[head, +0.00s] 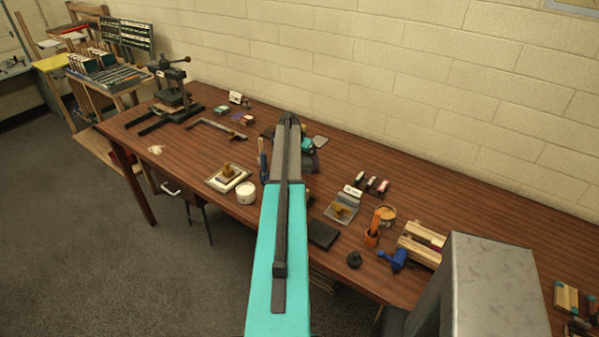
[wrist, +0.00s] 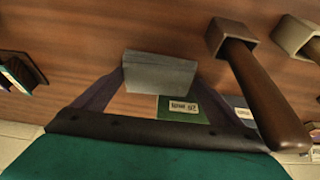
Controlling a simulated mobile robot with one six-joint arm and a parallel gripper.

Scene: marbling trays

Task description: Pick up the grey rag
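A grey, folded, block-like piece (wrist: 160,75), which looks like the grey rag, shows in the wrist view between the tips of my two fingers. My gripper (wrist: 158,82) has its fingers apart, one at each side of the grey piece. The piece fills the gap, but I cannot tell whether the fingers press on it or whether it is off the table. In the head view my teal arm covers the gripper's work area, and I cannot make out the rag there.
In the wrist view a green labelled box (wrist: 182,109) lies close by the grey piece, and a dark brown wooden handle (wrist: 262,90) is to the right. On the brown table (head: 450,210) a white tub (head: 246,193) and an orange-handled tool (head: 375,225) flank my arm.

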